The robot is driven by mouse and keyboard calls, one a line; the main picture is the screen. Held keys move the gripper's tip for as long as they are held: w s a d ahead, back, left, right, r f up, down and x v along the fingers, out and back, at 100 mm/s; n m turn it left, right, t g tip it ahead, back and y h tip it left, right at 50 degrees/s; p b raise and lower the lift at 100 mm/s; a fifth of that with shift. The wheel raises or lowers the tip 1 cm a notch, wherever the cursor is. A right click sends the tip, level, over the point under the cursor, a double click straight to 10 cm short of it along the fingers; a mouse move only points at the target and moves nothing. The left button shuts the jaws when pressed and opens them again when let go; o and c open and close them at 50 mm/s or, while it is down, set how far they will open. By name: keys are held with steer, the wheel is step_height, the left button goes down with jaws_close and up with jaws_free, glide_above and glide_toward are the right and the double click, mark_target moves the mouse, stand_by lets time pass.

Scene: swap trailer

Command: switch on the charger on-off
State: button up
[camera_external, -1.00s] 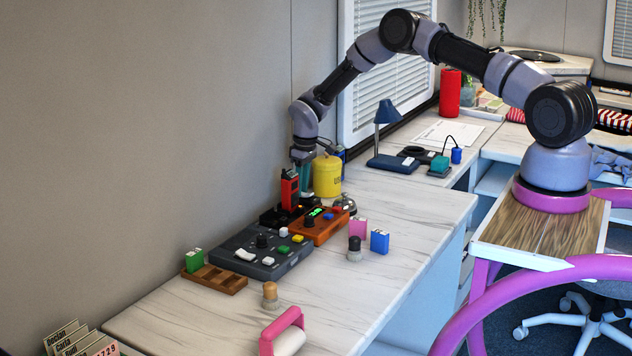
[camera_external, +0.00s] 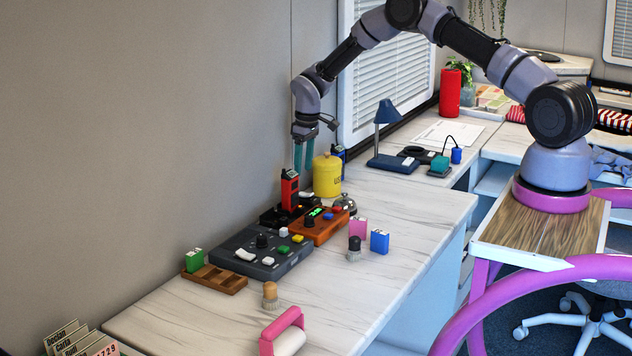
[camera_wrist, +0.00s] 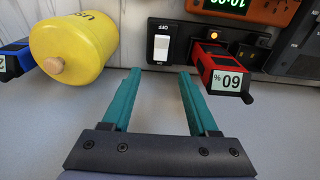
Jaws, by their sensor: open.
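The black charger (camera_external: 268,217) stands against the wall at the back of the desk; it also shows in the wrist view (camera_wrist: 178,62). Its white rocker switch (camera_wrist: 162,46) sits on a black plate with a printed label, and an orange light (camera_wrist: 213,35) glows beside it. A red radio (camera_external: 290,190) stands in the charger; in the wrist view its end (camera_wrist: 225,80) bears the label 60%. My gripper (camera_external: 303,170) is open and empty above the charger. In the wrist view its teal fingers (camera_wrist: 159,72) are apart, with the switch just beyond and between their tips.
A yellow canister (camera_external: 327,177) stands close to my fingers. An orange box with a green display (camera_external: 320,228) and a dark grey control panel (camera_external: 262,252) are in front. Pink and blue blocks (camera_external: 379,241) stand nearby.

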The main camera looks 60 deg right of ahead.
steer(key=shift+s+r, duration=0.2)
steer(key=shift+r, duration=1.75)
steer(key=s+a+r+m+t, duration=0.1)
steer(key=s+a+r, duration=0.35)
steer(key=r, duration=0.65)
steer(key=s+a+r+t, duration=0.1)
steer(key=s+a+r, duration=0.2)
steer(key=s+r, duration=0.55)
steer(key=s+a+r+m+t, duration=0.1)
steer(key=s+a+r, duration=0.25)
steer(key=r, duration=0.95)
steer(key=s+a+r+t, duration=0.1)
steer(key=s+a+r, duration=0.25)
steer(key=s, duration=0.35)
steer(key=s+a+r, duration=0.2)
steer(key=s+r, duration=0.2)
steer(key=s, duration=0.2)
steer(key=s+a+m+t+y, duration=0.2)
steer(key=s+a, duration=0.1)
steer(key=s, duration=1.3)
steer(key=shift+s+f, duration=0.2)
steer(key=shift+s, duration=0.2)
